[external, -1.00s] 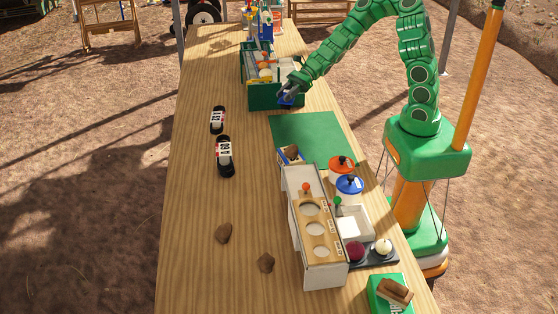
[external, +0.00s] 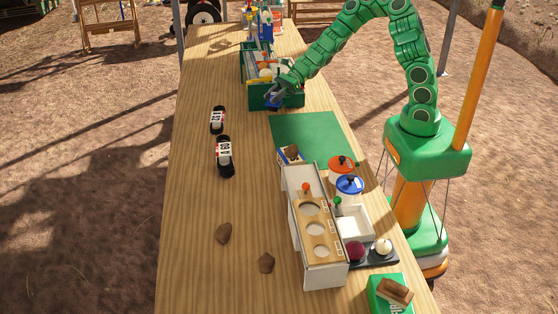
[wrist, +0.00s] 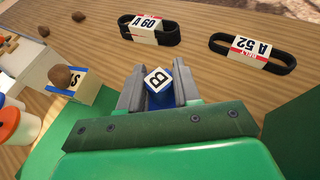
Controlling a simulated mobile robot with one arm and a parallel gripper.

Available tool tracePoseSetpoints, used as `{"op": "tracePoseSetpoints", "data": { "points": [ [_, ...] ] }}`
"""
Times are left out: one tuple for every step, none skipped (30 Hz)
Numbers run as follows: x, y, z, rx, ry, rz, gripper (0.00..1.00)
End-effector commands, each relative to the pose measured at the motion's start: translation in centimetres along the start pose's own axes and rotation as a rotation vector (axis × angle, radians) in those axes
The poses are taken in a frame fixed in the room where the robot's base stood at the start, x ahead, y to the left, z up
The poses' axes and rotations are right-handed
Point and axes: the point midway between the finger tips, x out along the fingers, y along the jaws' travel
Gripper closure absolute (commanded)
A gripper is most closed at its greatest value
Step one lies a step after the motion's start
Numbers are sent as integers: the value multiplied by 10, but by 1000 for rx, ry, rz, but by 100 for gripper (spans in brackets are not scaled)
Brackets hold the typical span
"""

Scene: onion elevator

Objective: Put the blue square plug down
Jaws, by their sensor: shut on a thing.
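The blue square plug (wrist: 160,90) has a white top face marked "B" and sits between the two jaws of my gripper (wrist: 158,88) in the wrist view. My gripper is shut on it. In the external view my gripper (external: 275,100) is at the near side of the green crate (external: 288,99), and the plug (external: 272,104) shows as a small blue patch at its tip. The plug looks to be beside the crate's front wall; whether it touches the crate or the table cannot be told.
Two black belts with labels, A 52 (external: 217,120) and A 60 (external: 224,155), lie on the table's left. A green mat (external: 308,138) lies in front of the crate. A white and wooden box (external: 316,235) and pots (external: 345,171) stand nearer. Wood is clear left of the crate.

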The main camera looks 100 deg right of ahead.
Motion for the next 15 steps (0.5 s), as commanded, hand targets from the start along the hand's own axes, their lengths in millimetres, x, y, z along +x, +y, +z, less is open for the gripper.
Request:
{"op": "tracePoseSetpoints", "data": {
  "points": [
    [8,-4,-3,1,2,3,98],
    [12,-7,-4,1,2,5,98],
    [17,-11,-4,0,2,6,98],
    [20,-14,-4,0,2,4,98],
    [22,-17,-7,2,1,2,98],
    [26,-19,-10,2,2,2,98],
    [28,-21,-12,1,2,2,98],
    [31,-23,-14,0,2,2,98],
    [35,-25,-17,0,2,2,98],
    [38,-26,-20,1,3,2,98],
    [41,-28,-22,3,3,3,98],
    [45,-29,-25,4,2,4,98],
    [48,-31,-27,4,2,4,98],
    [50,-33,-29,3,1,4,98],
    [53,-35,-31,2,0,3,98]
  ]
}}
